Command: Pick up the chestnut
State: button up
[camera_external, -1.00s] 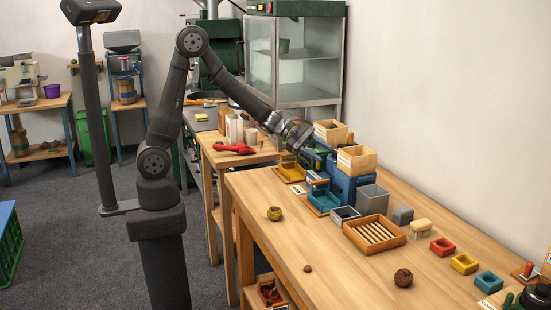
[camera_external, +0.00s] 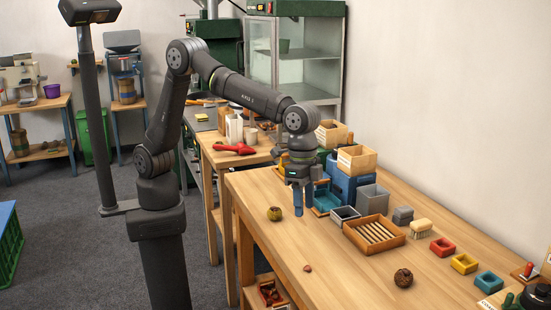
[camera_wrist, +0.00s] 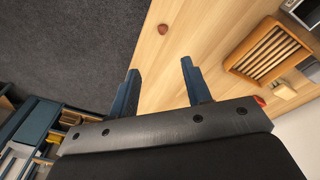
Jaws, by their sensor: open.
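A small reddish-brown chestnut (camera_external: 307,268) lies on the wooden table near its front edge. It also shows in the wrist view (camera_wrist: 163,29) at the top, beyond the fingertips and apart from them. My gripper (camera_external: 304,213) points down over the table, behind and above the chestnut in the external view. Its two blue fingers (camera_wrist: 157,80) are spread, with only bare tabletop and floor visible between them.
A round olive-brown thing (camera_external: 275,213) sits left of my gripper. A dark brown ball (camera_external: 403,277) lies to the right. A slatted wooden tray (camera_external: 352,236) and a grey bin (camera_external: 385,197) stand behind. The table between gripper and chestnut is clear.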

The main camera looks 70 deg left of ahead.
jog(key=d+m, duration=0.1)
send_over(307, 266)
jog(key=shift+t, duration=0.4)
notch_tip(307, 266, down, 11)
jog(key=shift+s+f, duration=0.1)
jog(key=shift+f, duration=2.7)
grip_shut()
